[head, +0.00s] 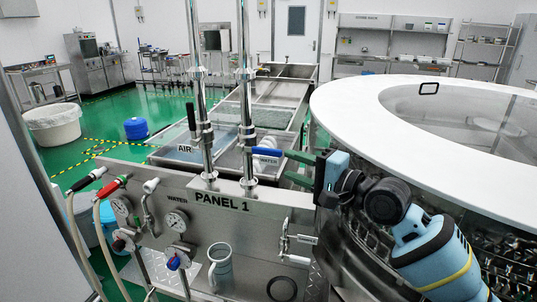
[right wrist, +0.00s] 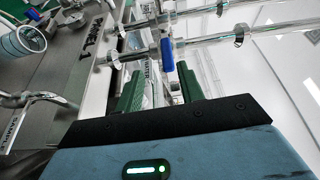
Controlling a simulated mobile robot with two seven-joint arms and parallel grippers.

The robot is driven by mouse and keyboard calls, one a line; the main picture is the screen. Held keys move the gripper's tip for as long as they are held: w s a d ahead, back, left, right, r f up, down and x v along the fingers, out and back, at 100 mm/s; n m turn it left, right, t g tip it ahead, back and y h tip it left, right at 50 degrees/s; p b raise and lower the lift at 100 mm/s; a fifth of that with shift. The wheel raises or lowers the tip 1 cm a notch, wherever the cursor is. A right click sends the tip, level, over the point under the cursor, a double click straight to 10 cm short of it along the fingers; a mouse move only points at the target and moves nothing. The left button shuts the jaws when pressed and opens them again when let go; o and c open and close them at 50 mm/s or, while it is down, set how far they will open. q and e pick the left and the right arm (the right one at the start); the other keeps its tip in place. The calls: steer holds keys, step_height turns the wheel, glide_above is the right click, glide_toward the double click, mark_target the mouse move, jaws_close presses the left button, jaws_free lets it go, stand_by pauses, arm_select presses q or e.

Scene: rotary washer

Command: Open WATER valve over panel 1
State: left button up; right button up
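The blue WATER valve handle (head: 267,152) sits on the right vertical pipe (head: 247,105) above the PANEL 1 sign (head: 222,201), pointing sideways to the right, across the pipe. A WATER tag (head: 268,161) hangs just below it. My right gripper (head: 286,165) comes in from the right, its green fingers open and empty, close to the handle's free end. In the right wrist view the blue handle (right wrist: 167,54) lies just beyond and between the open fingertips (right wrist: 160,72); I see no clear contact. My left gripper is not in view.
The left vertical pipe (head: 205,110) carries an AIR tag (head: 184,149). A large white-rimmed round washer (head: 345,105) stands close to my right arm. Gauges (head: 177,221), hoses and a grey cup (head: 220,268) are on the panel front. A long steel trough (head: 285,90) runs behind.

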mark_target(273, 154)
steer(key=shift+r+x, duration=0.2)
steer(key=shift+x, duration=1.1)
steer(key=shift+r+x, duration=0.2)
steer(key=shift+x, duration=1.15)
steer(key=shift+r+x, duration=0.2)
steer(key=shift+x, duration=1.1)
jaws_close()
